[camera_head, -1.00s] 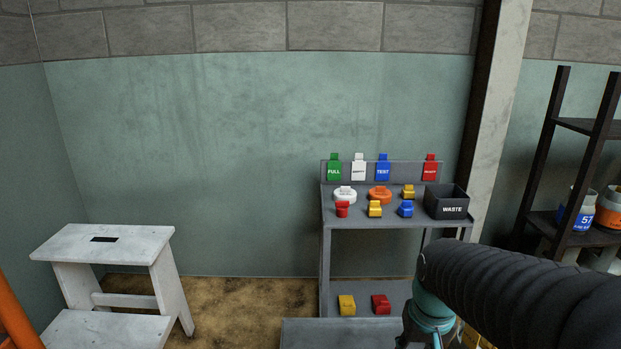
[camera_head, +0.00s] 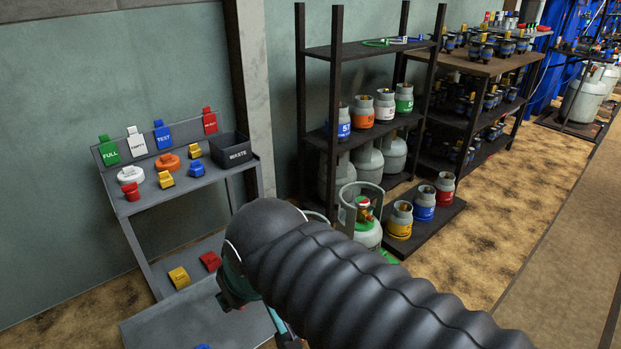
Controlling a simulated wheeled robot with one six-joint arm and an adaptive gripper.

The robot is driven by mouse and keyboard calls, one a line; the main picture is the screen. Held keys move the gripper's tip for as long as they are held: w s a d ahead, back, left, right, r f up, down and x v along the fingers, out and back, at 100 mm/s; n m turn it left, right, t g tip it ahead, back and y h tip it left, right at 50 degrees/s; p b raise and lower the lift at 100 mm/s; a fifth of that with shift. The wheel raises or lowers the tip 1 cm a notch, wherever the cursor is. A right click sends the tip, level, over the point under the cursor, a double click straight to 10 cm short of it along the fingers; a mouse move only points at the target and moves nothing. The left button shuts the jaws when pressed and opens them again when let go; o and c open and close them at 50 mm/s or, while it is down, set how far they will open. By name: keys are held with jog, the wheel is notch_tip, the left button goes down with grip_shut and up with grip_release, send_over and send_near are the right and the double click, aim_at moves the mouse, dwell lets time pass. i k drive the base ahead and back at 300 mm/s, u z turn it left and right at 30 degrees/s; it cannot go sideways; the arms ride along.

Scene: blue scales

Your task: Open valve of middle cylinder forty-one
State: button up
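I cannot pick out a cylinder marked forty-one; most labels are too small to read. A large grey-green cylinder (camera_head: 368,236) with a collar and a red-and-white valve top stands behind my arm, its lower part partly hidden. Small cylinders with blue (camera_head: 344,128), orange (camera_head: 362,113), white (camera_head: 384,108) and green (camera_head: 403,100) bands stand on the dark rack. Yellow (camera_head: 400,222), blue (camera_head: 424,205) and red (camera_head: 445,190) banded ones stand on a low platform. My black-sleeved arm crosses the lower middle; its teal wrist shows, but the gripper fingers do not.
A grey bench (camera_head: 205,186) with coloured tags, caps and a waste bin (camera_head: 234,150) stands at left. A dark rack (camera_head: 338,75) and a shelf unit (camera_head: 480,62) of dark parts stand along the wall. Open floor (camera_head: 500,235) lies to the right.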

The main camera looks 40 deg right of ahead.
aim_at(361, 202)
jog(key=z, duration=1.55)
jog(key=k, duration=0.6)
jog(key=z, duration=0.5)
jog(key=i, duration=1.65)
jog(key=u, duration=0.3)
